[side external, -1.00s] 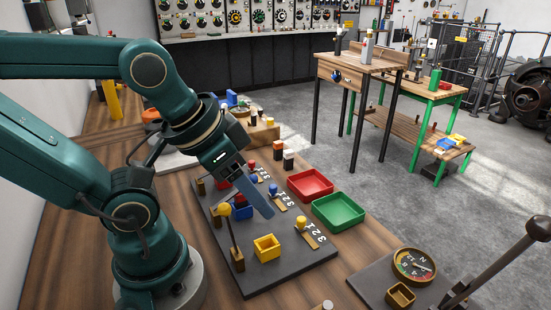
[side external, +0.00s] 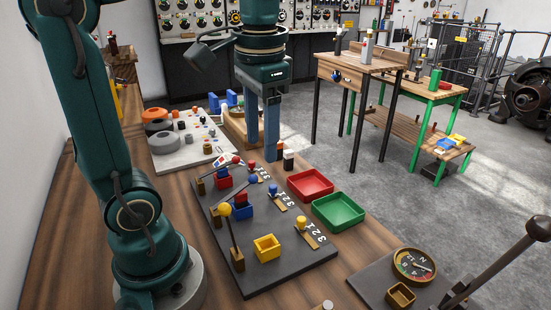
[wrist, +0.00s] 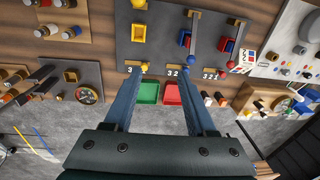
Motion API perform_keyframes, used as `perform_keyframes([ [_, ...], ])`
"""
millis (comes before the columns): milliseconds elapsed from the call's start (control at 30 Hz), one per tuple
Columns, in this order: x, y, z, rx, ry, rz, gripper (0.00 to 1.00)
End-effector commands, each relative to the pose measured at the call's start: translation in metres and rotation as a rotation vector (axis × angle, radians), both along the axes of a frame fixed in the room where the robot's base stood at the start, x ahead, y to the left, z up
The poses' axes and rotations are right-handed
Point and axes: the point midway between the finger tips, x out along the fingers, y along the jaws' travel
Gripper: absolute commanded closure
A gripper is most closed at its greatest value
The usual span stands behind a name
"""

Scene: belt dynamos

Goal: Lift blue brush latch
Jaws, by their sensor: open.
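My gripper (side external: 263,152) points down with its two long blue-grey fingers apart and nothing between them. It stands behind the dark lever board (side external: 275,275), near the black and orange blocks. The wrist view shows the open fingers (wrist: 162,80) too. The board carries levers with red, blue and yellow knobs; the blue lever knob (side external: 253,180) sits above a blue box (side external: 243,211). A small blue knob (side external: 273,188) stands by a numbered scale. Blue upright pieces (side external: 232,99) also stand at the back. I cannot tell which blue part is the brush latch.
A red tray (side external: 310,186) and a green tray (side external: 338,212) lie right of the board. A pale panel (side external: 185,150) with grey knobs lies behind it. A gauge panel (side external: 372,287) with a tall lever is at front right. Bare wood shows at left.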

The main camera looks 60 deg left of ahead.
Motion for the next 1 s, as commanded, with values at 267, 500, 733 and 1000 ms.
perform_keyframes([
  [267, 0.037, 0.047, -0.020, -0.021, 0.247, 0.127, 0.44],
  [500, 0.052, 0.080, -0.057, -0.055, 0.376, 0.217, 0.44],
  [733, 0.049, 0.089, -0.076, -0.078, 0.432, 0.248, 0.44],
  [1000, 0.040, 0.088, -0.093, -0.078, 0.431, 0.248, 0.44],
])
